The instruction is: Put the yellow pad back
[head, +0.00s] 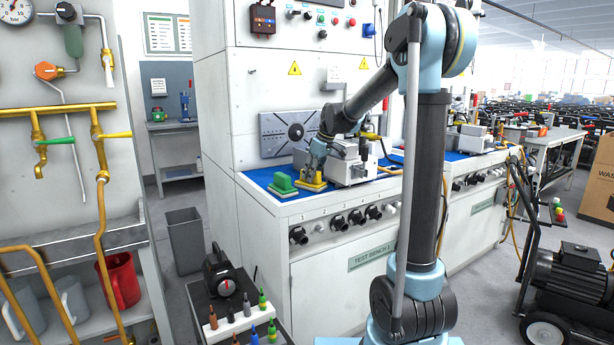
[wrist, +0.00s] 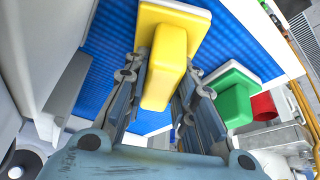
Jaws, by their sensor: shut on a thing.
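The yellow pad (wrist: 172,70) has a raised yellow handle on a flat base with a pale underside. My gripper (wrist: 163,95) is shut on its handle, one finger on each side. In the head view the yellow pad (head: 313,183) is at the front of the blue bench top, below my gripper (head: 317,165). I cannot tell whether its base touches the surface. The green pad (head: 283,184) stands just left of it on the blue top; it also shows in the wrist view (wrist: 232,96), right of my gripper.
The blue mat (head: 258,177) covers the bench top. A grey metal fixture (head: 350,168) stands close right of the pads, and a dark slotted plate (head: 290,132) is behind them. A tool cart (head: 235,310) with several coloured bottles stands in front.

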